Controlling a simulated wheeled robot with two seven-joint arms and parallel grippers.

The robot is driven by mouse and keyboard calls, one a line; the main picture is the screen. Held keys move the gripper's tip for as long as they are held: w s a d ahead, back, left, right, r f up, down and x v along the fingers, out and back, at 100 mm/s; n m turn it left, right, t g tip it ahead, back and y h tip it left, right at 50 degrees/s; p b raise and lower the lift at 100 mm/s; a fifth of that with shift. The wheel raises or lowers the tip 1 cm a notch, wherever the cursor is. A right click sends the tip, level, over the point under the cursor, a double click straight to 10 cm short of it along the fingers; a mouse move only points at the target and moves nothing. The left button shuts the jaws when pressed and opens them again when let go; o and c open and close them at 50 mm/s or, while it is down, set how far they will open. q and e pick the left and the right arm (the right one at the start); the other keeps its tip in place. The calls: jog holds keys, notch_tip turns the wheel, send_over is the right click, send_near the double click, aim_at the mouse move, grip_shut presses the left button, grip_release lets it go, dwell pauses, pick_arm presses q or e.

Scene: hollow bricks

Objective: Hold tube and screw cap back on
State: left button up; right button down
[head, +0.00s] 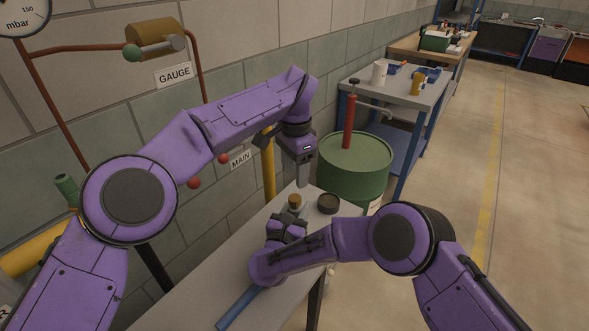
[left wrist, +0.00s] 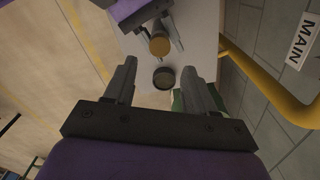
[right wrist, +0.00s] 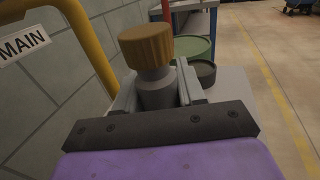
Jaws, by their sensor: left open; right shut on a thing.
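A grey tube (right wrist: 157,92) stands between the fingers of my right gripper (right wrist: 156,85), which is shut on it. A ribbed brown cap (right wrist: 146,46) sits on top of the tube; I cannot tell how tightly it is screwed. The cap also shows in the head view (head: 294,200) and the left wrist view (left wrist: 159,45). My left gripper (head: 302,178) is open and empty, pointing down above the cap. In the left wrist view its fingers (left wrist: 161,66) are wide apart, with the cap a little beyond their tips.
A dark round dish (head: 328,203) stands on the grey table (head: 190,295), beside the tube. A blue strip (head: 240,308) lies near the front. A green drum (head: 353,170) with a red pump stands behind. A yellow pipe (head: 268,165) and the wall are close on the left.

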aim_at(295, 198)
dwell(0.3)
pick_arm(q)
notch_tip(295, 198, down, 8)
dwell(0.4)
